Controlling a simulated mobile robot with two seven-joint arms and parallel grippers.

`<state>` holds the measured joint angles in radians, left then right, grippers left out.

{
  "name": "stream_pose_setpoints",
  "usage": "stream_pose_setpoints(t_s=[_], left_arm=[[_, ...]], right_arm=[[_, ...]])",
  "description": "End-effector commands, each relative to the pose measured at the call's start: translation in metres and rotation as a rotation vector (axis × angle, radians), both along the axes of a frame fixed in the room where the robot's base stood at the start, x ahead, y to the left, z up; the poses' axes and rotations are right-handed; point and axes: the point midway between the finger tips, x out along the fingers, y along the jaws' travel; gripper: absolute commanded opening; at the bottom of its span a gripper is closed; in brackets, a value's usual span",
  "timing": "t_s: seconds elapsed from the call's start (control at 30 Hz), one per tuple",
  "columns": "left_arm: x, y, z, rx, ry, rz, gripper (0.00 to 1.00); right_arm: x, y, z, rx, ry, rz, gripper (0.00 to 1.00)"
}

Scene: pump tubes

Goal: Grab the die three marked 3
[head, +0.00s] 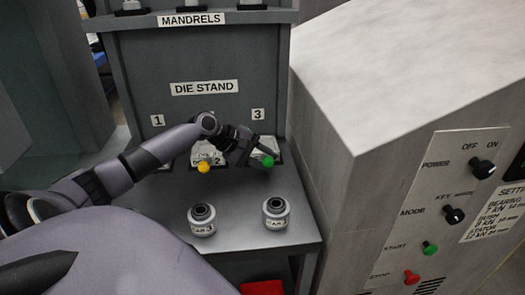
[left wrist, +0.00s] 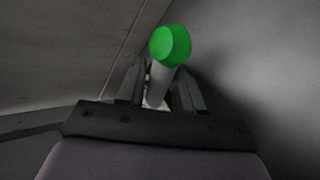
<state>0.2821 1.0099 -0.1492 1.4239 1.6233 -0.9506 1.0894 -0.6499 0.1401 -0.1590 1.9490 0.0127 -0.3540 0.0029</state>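Die three is a pale piece with a green round knob (head: 267,161). It is at the right end of the die stand (head: 205,120), below the label 3. My left gripper (head: 262,153) is at this die. In the left wrist view the green knob (left wrist: 171,44) stands out past the fingers. Its pale shaft (left wrist: 159,82) lies between the two fingers, which are close against both sides and look shut on it. The shaft's lower end is hidden. I cannot see whether the die still rests on the stand. My right gripper is not in view.
A die with a yellow knob (head: 203,167) is at position 2, close left of my gripper. Two labelled metal cylinders (head: 202,220) (head: 276,214) stand on the shelf in front. A machine with a control panel (head: 440,215) is on the right. A mandrels rack (head: 191,19) is above.

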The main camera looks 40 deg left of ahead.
Motion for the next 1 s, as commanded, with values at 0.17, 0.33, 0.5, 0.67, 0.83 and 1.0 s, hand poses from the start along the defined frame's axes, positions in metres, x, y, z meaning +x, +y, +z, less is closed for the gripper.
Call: stream_pose_setpoints(t_s=[0.17, 0.33, 0.5, 0.67, 0.83, 1.0], left_arm=[[0.0025, -0.0014, -0.0017, 0.001, -0.001, 0.000, 0.36], [0.0023, -0.0013, -0.0017, 0.001, 0.000, 0.000, 0.19], [0.0021, -0.0012, -0.0016, 0.001, 0.000, 0.000, 0.00], [0.0021, -0.0012, -0.0015, 0.001, 0.000, 0.000, 0.00], [0.0020, -0.0011, -0.0015, 0.001, 0.000, 0.000, 0.00], [0.0020, -0.0011, -0.0015, 0.001, 0.000, 0.000, 0.00]], right_arm=[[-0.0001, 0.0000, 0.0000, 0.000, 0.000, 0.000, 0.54], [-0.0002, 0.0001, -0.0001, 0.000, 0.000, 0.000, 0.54], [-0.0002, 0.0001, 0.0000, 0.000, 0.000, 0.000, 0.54], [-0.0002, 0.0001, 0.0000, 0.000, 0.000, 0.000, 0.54], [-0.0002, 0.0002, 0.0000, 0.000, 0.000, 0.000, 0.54], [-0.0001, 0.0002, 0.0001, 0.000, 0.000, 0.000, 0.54]])
